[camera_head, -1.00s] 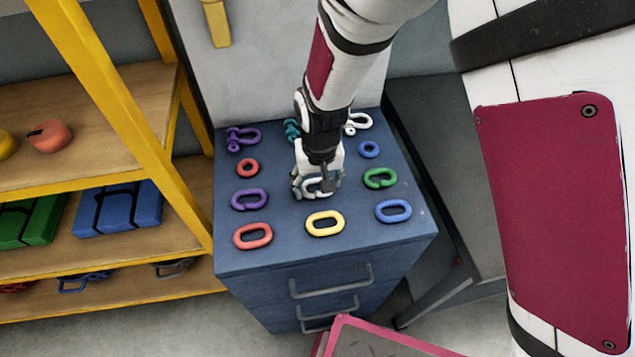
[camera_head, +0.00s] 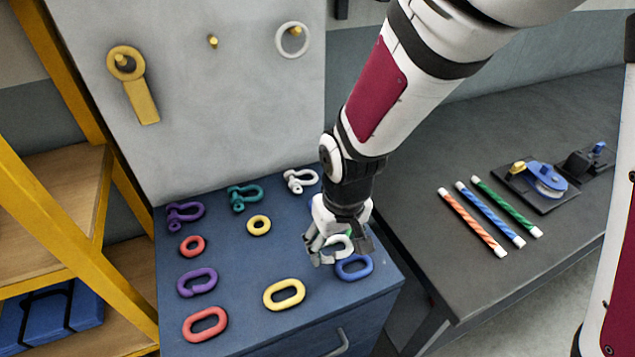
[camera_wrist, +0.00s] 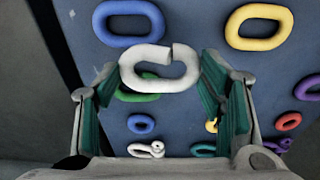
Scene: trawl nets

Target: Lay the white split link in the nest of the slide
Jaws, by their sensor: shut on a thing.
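The white split link (camera_wrist: 128,68) is held between the teal pads of my gripper (camera_wrist: 160,95) in the wrist view, its gap facing up and to the right. In the head view my gripper (camera_head: 338,250) is shut on it, above the right part of the blue cabinet top, near the blue link (camera_head: 354,275). The fingers partly cover the white link there. A dark fixture with a blue knob (camera_head: 590,160) sits on the bench at the right. I cannot tell whether it is the slide, and no nest shows clearly.
Coloured links, rings and shackles lie on the cabinet top (camera_head: 245,295). A grey bench (camera_head: 430,180) to the right carries orange, blue and green rods (camera_head: 490,215) and a blue pulley on a dark plate (camera_head: 545,180). A yellow-framed shelf stands left.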

